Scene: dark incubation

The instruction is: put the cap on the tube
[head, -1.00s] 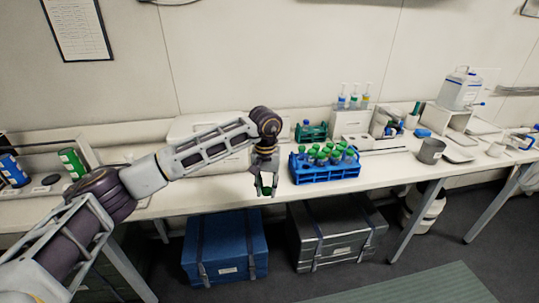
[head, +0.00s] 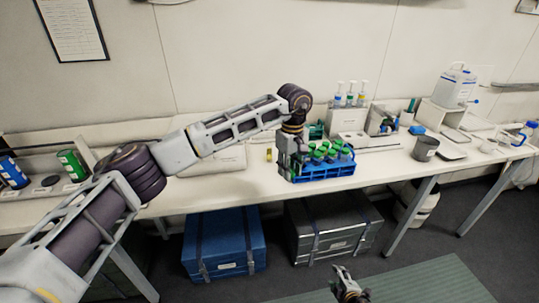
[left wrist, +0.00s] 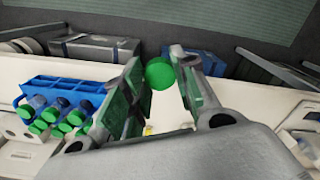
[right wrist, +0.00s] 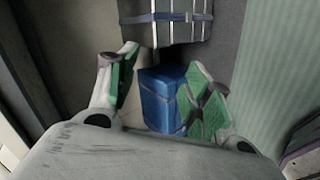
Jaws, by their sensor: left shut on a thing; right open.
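My left gripper (head: 290,168) is at the left end of the blue tube rack (head: 325,173), partly covering it. In the left wrist view, its fingers (left wrist: 157,80) are shut on a round green cap (left wrist: 160,73). Several green-capped tubes (left wrist: 45,120) stand in the rack, which in that view lies left of the fingers.
A small yellow item (head: 269,154) stands on the bench left of the rack. A grey cup (head: 426,148) is to the right. A blue case (head: 225,245) and a grey case (head: 333,232) sit under the bench. The bench front left of the rack is clear.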

